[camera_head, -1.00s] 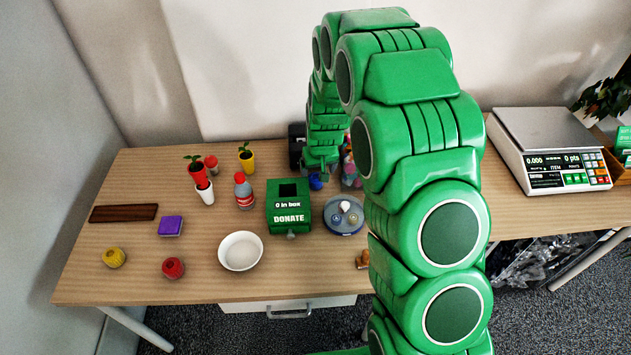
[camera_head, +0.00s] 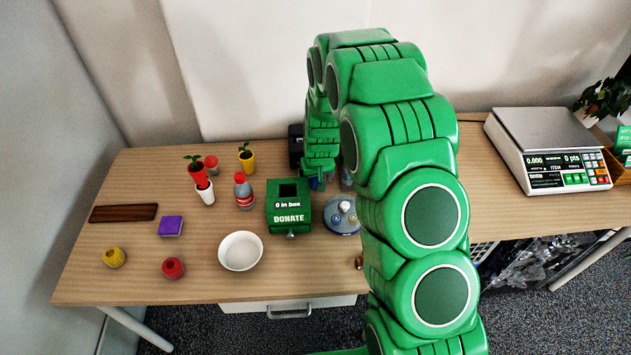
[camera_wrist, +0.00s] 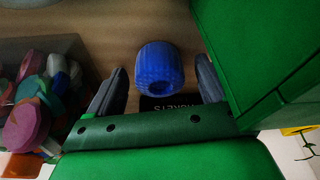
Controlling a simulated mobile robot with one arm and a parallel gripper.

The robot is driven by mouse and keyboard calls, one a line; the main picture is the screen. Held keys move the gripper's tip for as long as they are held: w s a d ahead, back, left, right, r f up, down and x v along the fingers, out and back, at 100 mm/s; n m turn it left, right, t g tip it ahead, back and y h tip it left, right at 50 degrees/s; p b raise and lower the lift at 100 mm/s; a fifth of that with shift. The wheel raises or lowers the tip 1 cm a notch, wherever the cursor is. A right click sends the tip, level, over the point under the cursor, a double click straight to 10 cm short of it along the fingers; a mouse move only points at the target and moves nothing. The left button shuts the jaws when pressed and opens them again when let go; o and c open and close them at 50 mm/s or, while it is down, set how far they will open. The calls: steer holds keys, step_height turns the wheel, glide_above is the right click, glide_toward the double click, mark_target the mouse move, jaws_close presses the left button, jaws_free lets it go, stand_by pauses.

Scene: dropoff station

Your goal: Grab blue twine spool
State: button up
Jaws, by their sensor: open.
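The blue twine spool (camera_wrist: 158,66) sits on the wooden table, in the middle of the wrist view, with ribbed sides. My gripper (camera_wrist: 161,72) is open, one dark finger on each side of the spool's near part; gaps show between the fingers and the spool. In the head view, my gripper (camera_head: 320,172) is low behind the green donate box, and only a small blue patch, likely the spool (camera_head: 314,184), shows below it. My arm hides much of that area.
The green donate box (camera_head: 289,214) stands close beside the spool; its wall (camera_wrist: 240,45) fills the wrist view's right. A clear bin (camera_wrist: 72,45) of colourful pieces is on the left. A dark lettered label (camera_wrist: 180,103) lies near the spool. A grey round tray (camera_head: 343,225) stands nearby.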

steer(key=c, duration=1.1)
steer(key=shift+r, duration=0.15)
